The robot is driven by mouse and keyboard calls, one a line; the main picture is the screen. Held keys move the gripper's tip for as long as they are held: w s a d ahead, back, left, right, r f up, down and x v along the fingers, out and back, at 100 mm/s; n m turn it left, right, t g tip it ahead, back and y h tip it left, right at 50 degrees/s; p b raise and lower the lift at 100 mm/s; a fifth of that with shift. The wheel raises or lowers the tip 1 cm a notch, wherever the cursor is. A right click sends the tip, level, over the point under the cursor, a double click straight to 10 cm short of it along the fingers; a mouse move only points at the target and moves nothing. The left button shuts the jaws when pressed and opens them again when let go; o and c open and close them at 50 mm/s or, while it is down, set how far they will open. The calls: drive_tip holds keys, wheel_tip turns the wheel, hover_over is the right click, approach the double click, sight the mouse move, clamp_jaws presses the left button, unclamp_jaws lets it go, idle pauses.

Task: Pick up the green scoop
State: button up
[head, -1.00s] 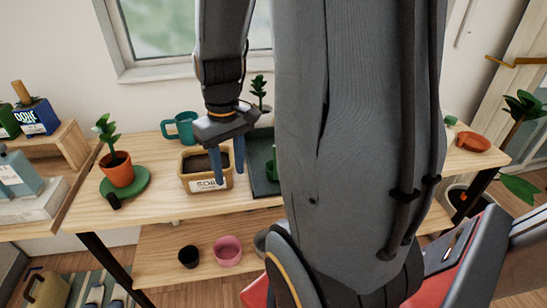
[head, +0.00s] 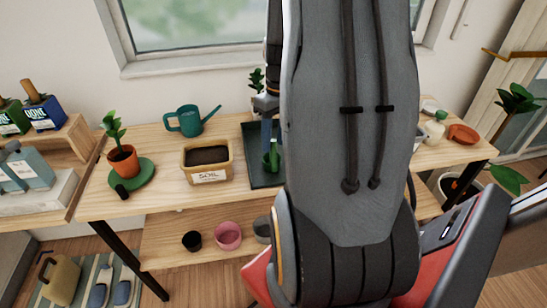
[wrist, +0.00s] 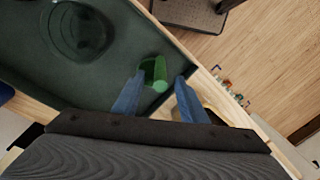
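The green scoop (wrist: 154,70) is in the dark green tray (wrist: 40,75), near a corner in the wrist view. In the head view the scoop (head: 272,157) shows as a green shape at the tray's (head: 262,181) right, partly hidden by my arm. My gripper (wrist: 159,80) is open, with one blue fingertip on each side of the scoop in the wrist view. I cannot tell whether the fingers touch it. In the head view only part of one blue finger shows, above the scoop.
The soil box (head: 208,176) stands left of the tray, with a teal watering can (head: 189,122) behind it. A potted plant (head: 122,161) is further left. A dark round object (wrist: 78,30) is in the tray. An orange dish (head: 463,134) is at the right end.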

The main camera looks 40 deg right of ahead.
sight(272, 154)
drive_tip(key=shift+a+f+p, duration=0.2)
drive_tip(key=shift+f+p, duration=0.25)
drive_tip(key=shift+f, duration=1.35)
clamp_jaws()
